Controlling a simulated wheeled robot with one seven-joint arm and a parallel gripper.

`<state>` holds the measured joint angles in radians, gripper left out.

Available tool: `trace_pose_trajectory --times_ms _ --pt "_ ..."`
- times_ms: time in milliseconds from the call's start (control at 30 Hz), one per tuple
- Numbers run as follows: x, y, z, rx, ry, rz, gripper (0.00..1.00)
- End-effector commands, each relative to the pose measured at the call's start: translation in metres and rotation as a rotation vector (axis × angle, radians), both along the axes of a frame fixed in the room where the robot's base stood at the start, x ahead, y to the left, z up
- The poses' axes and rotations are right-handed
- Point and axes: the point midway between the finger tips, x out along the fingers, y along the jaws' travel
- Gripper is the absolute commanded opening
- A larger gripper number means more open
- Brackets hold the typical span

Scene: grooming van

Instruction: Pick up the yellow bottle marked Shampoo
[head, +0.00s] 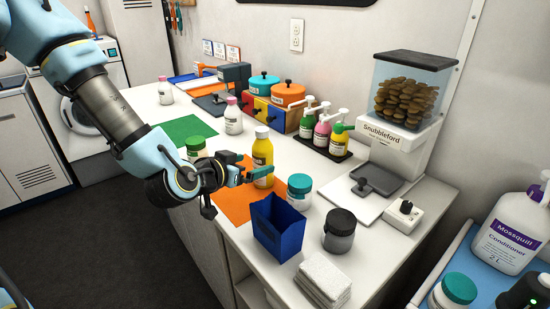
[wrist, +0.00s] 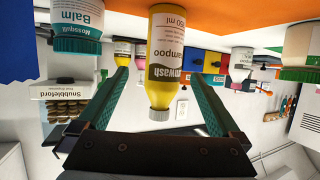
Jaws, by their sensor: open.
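The yellow bottle (head: 262,152) with a grey cap and a white label stands upright on the orange mat (head: 234,206) on the counter. In the wrist view, which is upside down, the yellow bottle (wrist: 166,50) shows part of the word "Shampoo". My gripper (head: 246,174) is open and level with the bottle's lower half, with teal fingers pointing at it. In the wrist view the bottle appears between the two fingers of my gripper (wrist: 163,84). One finger overlaps the bottle's front in the head view. No contact is clearly visible.
A green-lidded jar (head: 196,147) stands left, partly behind my wrist. Pump bottles (head: 322,130) stand behind. The green mat (head: 183,129) is mostly clear.

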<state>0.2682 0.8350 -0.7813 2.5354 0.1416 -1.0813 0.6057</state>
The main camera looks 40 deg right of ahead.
Motion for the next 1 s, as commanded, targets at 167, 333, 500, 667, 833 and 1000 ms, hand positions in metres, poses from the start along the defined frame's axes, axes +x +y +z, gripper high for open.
trace_pose_trajectory --times_ms 167,333,500,667,833,1000 --pt "0.008 -0.025 -0.010 0.001 0.004 0.002 1.00" --pt "0.012 -0.039 -0.018 0.003 0.003 0.002 1.00" --pt "0.016 -0.047 -0.021 0.003 0.004 0.003 1.00" --pt "0.023 -0.062 -0.028 0.002 0.006 0.004 1.00" --pt "0.028 -0.079 -0.037 0.003 0.004 0.001 1.00" --pt "0.031 -0.085 -0.041 0.004 0.001 0.002 1.00"
